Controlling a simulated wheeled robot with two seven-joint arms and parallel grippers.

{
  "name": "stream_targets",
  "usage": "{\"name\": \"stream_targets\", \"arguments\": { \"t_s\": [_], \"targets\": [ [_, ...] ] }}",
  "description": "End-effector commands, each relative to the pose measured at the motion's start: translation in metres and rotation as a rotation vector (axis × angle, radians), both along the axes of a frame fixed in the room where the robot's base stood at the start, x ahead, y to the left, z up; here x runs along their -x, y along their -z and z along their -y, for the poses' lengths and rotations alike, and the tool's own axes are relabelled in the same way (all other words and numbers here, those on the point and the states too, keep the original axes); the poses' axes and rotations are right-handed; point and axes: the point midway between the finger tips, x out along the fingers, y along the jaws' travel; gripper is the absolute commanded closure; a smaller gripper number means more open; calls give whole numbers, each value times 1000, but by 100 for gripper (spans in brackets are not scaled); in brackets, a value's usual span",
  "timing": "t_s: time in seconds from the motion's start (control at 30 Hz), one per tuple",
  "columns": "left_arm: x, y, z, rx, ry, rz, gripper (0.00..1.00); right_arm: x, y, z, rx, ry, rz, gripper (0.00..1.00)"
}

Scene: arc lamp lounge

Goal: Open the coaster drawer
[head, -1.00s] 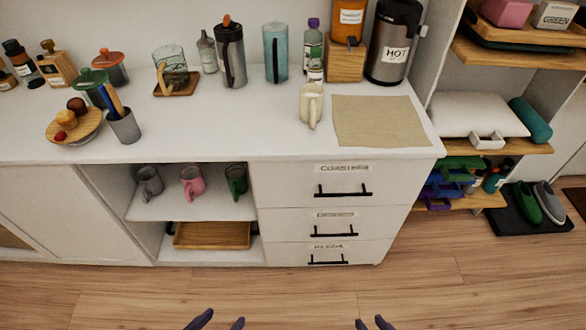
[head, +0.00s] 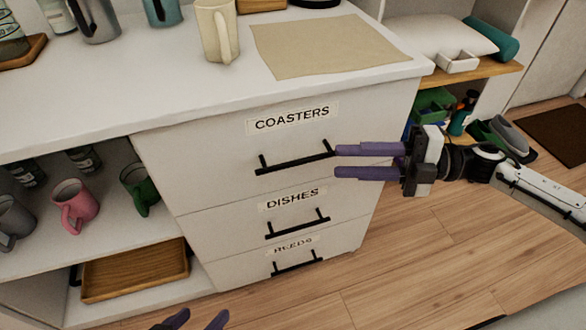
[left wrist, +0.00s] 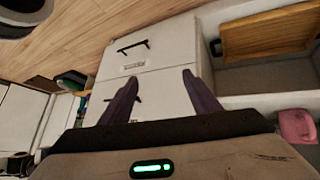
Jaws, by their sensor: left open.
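The coaster drawer (head: 220,150) is the top drawer of the white cabinet, labelled COASTERS, and its front sits flush, shut. Its black bar handle (head: 290,164) runs across the front. My right gripper (head: 337,161) comes in from the right with two purple fingers apart. Its upper fingertip is at the right end of the handle in the head view; whether it touches cannot be told. Nothing shows between its fingers. My left gripper (head: 198,320) is low at the bottom edge, with only its fingertips showing. In the left wrist view its fingers (left wrist: 161,77) are apart and empty before the lower drawer fronts.
Below are the DISHES drawer (head: 295,222) and a bottom drawer (head: 297,263), both shut. An open shelf at left holds mugs and a wooden tray (head: 135,272). A cream mug (head: 217,30) and beige mat (head: 325,45) lie on the countertop.

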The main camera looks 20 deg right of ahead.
Motion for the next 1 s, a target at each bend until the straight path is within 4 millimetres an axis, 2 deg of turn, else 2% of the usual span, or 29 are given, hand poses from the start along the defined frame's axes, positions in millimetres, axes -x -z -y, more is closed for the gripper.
{"name": "stream_targets", "arguments": {
  "t_s": [0.17,0.6,0.8,1.0],
  "targets": [
    [0,3,2,-1,10,-6,43,-2,2,-10,15,-20,12,72],
    [-2,0,9,25,23,5,43,-28,7,-81,11,-18,10,72],
    [-3,-2,10,33,23,13,43,-33,8,-94,13,-16,9,72],
    [-4,-3,10,34,22,14,43,-33,8,-95,13,-16,8,72]
  ]
}}
